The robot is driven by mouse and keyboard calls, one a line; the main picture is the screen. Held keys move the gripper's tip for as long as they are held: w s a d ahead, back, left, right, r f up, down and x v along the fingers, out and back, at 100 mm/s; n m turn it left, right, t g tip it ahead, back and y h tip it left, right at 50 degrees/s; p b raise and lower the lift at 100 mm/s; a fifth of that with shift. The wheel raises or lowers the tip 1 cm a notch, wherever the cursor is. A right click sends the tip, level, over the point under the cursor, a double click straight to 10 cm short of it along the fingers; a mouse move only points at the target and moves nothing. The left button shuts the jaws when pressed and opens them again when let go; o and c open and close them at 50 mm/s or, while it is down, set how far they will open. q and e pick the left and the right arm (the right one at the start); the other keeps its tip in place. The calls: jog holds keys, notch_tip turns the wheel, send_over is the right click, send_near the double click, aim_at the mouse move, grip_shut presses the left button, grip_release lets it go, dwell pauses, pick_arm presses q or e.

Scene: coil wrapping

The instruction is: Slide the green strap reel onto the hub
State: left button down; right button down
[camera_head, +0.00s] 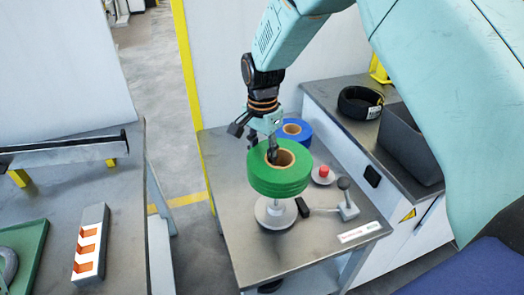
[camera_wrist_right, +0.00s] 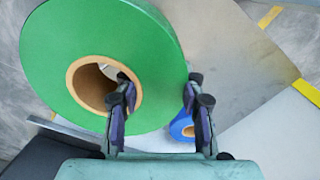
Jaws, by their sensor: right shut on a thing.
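The green strap reel (camera_head: 281,180) has a brown cardboard core and is held level above the hub's round grey base plate (camera_head: 270,218). A short pale post shows between the reel and the plate; whether its top is inside the core is hidden. My right gripper (camera_head: 262,147) is shut on the reel's wall, one finger in the core and one outside the rim. The right wrist view shows the same grip on the green reel (camera_wrist_right: 165,50), with the gripper (camera_wrist_right: 160,98) straddling the wall. My left gripper is not in view.
A blue reel (camera_head: 304,132) lies on the metal table just behind. A red button (camera_head: 323,172) and a lever with a dark knob (camera_head: 345,195) stand to the right. A dark bin (camera_head: 410,145) and black strap roll (camera_head: 360,102) are on the right counter.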

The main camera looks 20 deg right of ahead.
jog(key=shift+w+a+r, duration=0.1)
jog(key=shift+w+a, duration=0.05)
jog(key=shift+a, duration=0.05)
jog(key=shift+w+p, duration=0.1)
jog(key=shift+p, duration=0.45)
jog(key=shift+d+f, duration=0.25)
jog(key=shift+s+d+f+b, duration=0.1)
jog(key=shift+s+f+b, duration=0.1)
jog(key=shift+f, duration=0.15)
jog(key=shift+s+f+b, duration=0.1)
jog(key=shift+f+b, duration=0.1)
jog(key=shift+f, duration=0.1)
jog(key=shift+w+a+f+b, duration=0.1)
jog(key=shift+a+f+b, duration=0.1)
jog(key=shift+f, duration=0.3)
jog(key=shift+w+a+f+b, duration=0.1)
jog(key=shift+a+f+b, duration=0.1)
jog(key=shift+f, duration=0.25)
jog(key=shift+d+f, duration=0.15)
jog(key=shift+f, duration=0.15)
jog(key=shift+s+d+f+b, duration=0.1)
jog(key=shift+d+f+b, duration=0.1)
jog(key=shift+f+b, duration=0.3)
jog(key=shift+a+f, duration=0.1)
jog(key=shift+f, duration=0.1)
